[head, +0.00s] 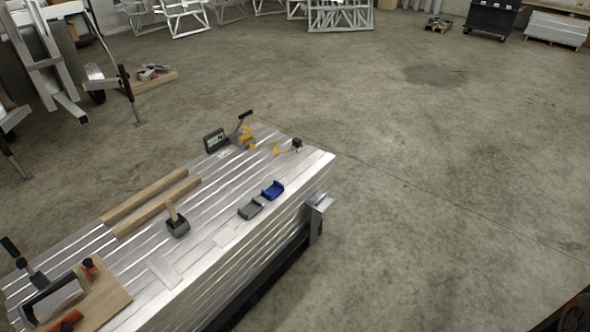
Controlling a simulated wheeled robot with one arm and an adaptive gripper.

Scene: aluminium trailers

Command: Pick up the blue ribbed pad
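The blue ribbed pad (273,190) looks like a small blue open-topped piece. It lies on the ridged aluminium table top (228,236), near its right long edge and towards the far end. A similar grey piece (251,208) sits close beside it, to the lower left. Ribs on the blue piece are too small to make out. My gripper is not in view. Nothing covers the blue piece.
On the same top are two wooden strips (155,200), a dark block with a wooden handle (177,222), a small display unit (215,140), yellow tools (246,134) and a wooden board (95,298) with a clamp. A bracket (317,212) juts from the right side.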

